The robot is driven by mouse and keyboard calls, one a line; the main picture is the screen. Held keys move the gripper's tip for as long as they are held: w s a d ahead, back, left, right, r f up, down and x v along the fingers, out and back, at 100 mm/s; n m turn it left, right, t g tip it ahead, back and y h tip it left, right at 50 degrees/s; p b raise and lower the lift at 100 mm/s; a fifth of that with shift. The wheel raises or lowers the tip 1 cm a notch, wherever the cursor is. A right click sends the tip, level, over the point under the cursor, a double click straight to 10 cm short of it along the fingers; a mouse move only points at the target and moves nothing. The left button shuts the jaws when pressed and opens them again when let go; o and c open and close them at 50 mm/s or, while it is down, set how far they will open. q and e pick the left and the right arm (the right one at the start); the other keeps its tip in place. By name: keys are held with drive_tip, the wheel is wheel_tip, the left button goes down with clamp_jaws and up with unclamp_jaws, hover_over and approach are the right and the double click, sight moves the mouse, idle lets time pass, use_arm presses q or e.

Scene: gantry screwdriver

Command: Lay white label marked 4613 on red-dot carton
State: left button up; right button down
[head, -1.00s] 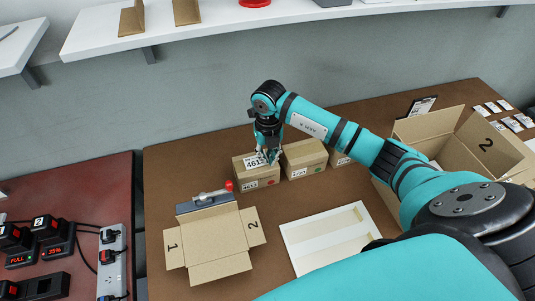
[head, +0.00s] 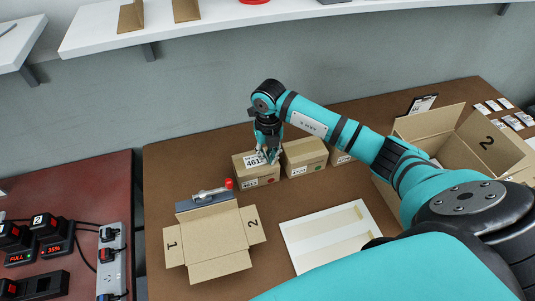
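The white label marked 461-something (head: 255,162) is at the top of the leftmost brown carton (head: 258,181); its last digit is hard to read beside my fingers. This carton has a small red mark on its front face, with another small white label there. My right gripper (head: 270,157) points down at the top of this carton, its fingertips at the label's right end. I cannot tell whether the fingers are closed on the label or whether it lies flat on the carton. My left gripper is not in view.
A second carton (head: 304,157) with a green dot stands just right, and a third is partly behind my arm. An open flat box (head: 218,240) and a white panel (head: 328,236) lie in front. A large open box (head: 490,142) and several labels are at the right.

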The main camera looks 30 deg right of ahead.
drive_tip(key=c, duration=1.4)
unclamp_jaws()
wheel_tip(320, 180, up, 12)
drive_tip(key=shift+d, duration=0.1)
